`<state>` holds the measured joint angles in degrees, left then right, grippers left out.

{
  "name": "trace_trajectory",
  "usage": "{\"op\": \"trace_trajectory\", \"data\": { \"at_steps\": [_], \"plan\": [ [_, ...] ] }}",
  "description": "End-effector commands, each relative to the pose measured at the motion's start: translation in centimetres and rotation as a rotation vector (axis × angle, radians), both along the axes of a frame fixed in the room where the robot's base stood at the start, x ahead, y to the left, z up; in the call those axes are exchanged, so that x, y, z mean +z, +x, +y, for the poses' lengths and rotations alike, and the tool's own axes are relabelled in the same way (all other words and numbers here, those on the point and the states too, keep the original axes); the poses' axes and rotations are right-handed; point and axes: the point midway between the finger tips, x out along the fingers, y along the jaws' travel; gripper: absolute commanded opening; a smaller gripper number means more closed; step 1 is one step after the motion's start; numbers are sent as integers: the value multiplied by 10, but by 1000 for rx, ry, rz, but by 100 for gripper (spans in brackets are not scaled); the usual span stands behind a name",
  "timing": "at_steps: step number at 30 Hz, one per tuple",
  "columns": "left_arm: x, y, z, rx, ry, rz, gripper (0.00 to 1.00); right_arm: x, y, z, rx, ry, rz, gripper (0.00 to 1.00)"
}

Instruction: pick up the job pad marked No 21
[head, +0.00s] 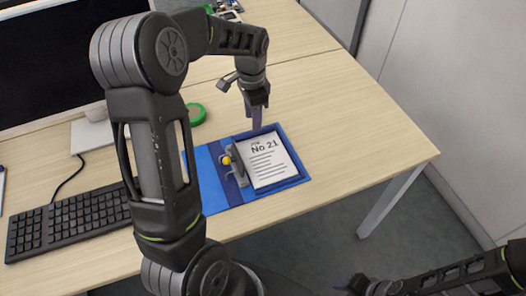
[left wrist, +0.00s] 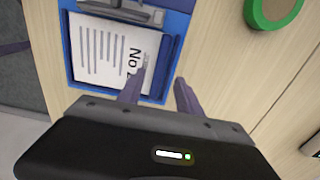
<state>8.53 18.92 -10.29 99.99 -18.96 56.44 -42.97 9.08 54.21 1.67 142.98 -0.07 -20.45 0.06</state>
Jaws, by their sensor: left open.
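The job pad (head: 268,172), a white sheet printed "No 21" with several lines of text, lies in a blue tray (head: 300,180) on the desk. My left gripper (head: 257,120) is above the tray's far edge, pointing down. In the left wrist view my left gripper (left wrist: 158,88) is open and empty. One finger overlaps the headed end of the pad (left wrist: 102,48), hiding part of its number; the other appears beyond the tray rim, over bare wood. My right gripper (head: 352,284) is low at the bottom edge, away from the pad; its jaws are unclear.
A grey clip with a yellow knob (head: 227,160) stands at the pad's left side. A green tape roll (head: 196,114) lies behind the tray. A keyboard (head: 70,222) and monitor (head: 60,60) are at left. The desk (head: 350,130) right of the tray is clear, up to its edge.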

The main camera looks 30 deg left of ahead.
Motion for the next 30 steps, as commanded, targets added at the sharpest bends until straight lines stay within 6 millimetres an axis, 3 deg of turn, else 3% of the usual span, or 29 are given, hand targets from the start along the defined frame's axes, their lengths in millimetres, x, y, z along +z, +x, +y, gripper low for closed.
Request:
{"op": "trace_trajectory", "data": {
  "at_steps": [14, 30],
  "plan": [
    [-50, 2, -2, 0, 0, 1, 42, 8, 0, 0, 0, 0, 1, 36],
    [-52, 2, -2, 0, 0, 0, 42, 8, 0, 0, 0, 0, 1, 36]
  ]
}}
